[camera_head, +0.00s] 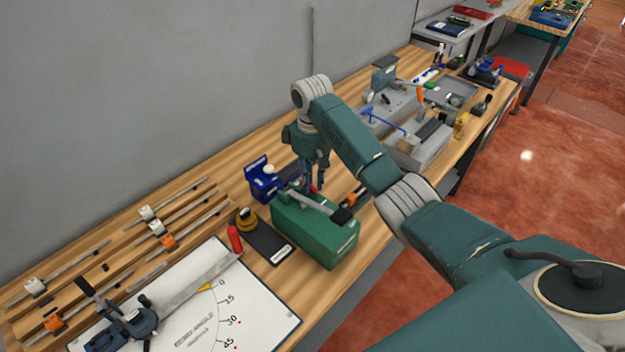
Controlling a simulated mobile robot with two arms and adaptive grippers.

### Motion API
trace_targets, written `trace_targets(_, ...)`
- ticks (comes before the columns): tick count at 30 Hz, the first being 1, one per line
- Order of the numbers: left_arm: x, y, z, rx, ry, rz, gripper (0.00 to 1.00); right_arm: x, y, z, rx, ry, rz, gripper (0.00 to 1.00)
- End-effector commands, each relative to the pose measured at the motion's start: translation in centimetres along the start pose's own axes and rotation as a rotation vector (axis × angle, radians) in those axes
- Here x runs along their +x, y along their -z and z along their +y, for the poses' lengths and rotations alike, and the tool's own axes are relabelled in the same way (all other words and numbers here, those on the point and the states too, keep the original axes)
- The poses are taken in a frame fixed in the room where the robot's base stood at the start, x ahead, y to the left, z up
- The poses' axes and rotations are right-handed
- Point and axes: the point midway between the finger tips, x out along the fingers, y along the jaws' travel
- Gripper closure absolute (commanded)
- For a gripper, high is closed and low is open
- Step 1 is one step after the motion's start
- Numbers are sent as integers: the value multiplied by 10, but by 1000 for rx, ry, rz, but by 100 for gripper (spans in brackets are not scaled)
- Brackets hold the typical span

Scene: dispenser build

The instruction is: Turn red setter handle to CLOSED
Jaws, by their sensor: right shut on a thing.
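My right gripper (314,182) reaches down from above, over the back edge of a green box (318,238) on the wooden workbench. Its fingers are shut on a small red handle (314,189), of which only a little shows beside the fingertips. The box has a grey lever with a black end (342,215) lying across its top. The exact angle of the red handle and any CLOSED marking are too small or hidden to make out. My left gripper is not in view.
A blue device (262,180) stands just left of the gripper. A black plate with a yellow-ringed knob (247,219), a red upright grip (234,239) and a white angle board (260,310) lie nearer. Grey blocks (418,145) and tools crowd the bench beyond. A grey wall runs behind.

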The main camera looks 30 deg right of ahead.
Motion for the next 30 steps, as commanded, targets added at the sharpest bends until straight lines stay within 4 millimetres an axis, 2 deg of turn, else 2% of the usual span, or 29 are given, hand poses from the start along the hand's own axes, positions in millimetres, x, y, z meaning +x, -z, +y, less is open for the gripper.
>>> trace_targets(8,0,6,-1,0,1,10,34,-1,0,0,11,0,0,100)
trace_targets(9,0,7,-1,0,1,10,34,-1,0,0,11,0,0,72)
trace_targets(11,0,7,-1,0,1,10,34,-1,0,0,10,0,0,60)
trace_targets(22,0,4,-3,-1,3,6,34,-5,1,0,9,-1,3,60)
trace_targets(26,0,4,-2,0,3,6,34,-23,2,1,8,-1,6,60)
trace_targets(30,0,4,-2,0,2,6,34,-53,2,1,8,-2,7,60)
